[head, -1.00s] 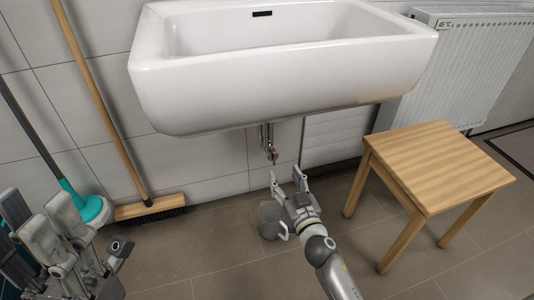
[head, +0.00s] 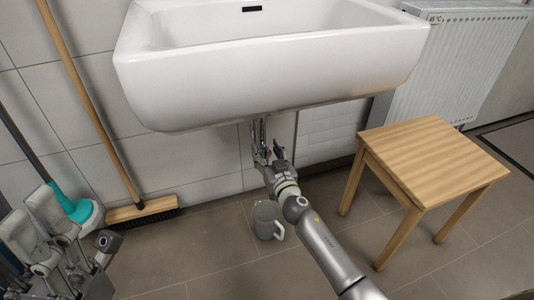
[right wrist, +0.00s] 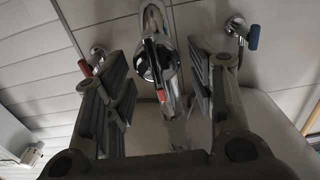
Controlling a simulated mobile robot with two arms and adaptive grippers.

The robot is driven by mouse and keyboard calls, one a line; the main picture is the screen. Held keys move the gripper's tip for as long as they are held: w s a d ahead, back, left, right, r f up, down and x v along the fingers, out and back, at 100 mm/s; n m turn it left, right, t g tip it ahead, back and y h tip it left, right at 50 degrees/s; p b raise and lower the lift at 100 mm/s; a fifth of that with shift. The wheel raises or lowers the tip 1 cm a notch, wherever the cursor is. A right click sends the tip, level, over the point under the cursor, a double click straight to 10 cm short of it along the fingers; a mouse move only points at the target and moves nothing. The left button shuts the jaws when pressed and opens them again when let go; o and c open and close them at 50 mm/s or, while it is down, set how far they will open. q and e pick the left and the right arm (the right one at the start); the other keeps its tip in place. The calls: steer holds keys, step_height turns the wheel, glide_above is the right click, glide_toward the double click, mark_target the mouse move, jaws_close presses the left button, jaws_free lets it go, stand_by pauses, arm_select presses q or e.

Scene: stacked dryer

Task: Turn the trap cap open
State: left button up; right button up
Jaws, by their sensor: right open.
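The chrome trap (head: 257,132) hangs below the white sink, partly hidden by my right gripper. In the right wrist view, the trap's round dark-and-chrome cap (right wrist: 158,62) with a red mark shows between my fingers. My right gripper (head: 267,154) is open just under the sink, one finger on each side of the trap; it also shows in the right wrist view (right wrist: 165,90). I see gaps between both fingers and the cap. My left gripper (head: 33,222) is at the lower left, away from the sink; its finger gap is unclear.
A grey jug (head: 265,220) stands on the floor below the trap. Valves with a red handle (right wrist: 85,67) and a blue handle (right wrist: 253,36) flank the trap. A wooden stool (head: 432,158) stands right. A broom (head: 142,210) and a teal-and-white tool (head: 82,212) stand left.

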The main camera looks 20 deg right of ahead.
steer(key=shift+c, duration=0.2)
steer(key=c, duration=0.9)
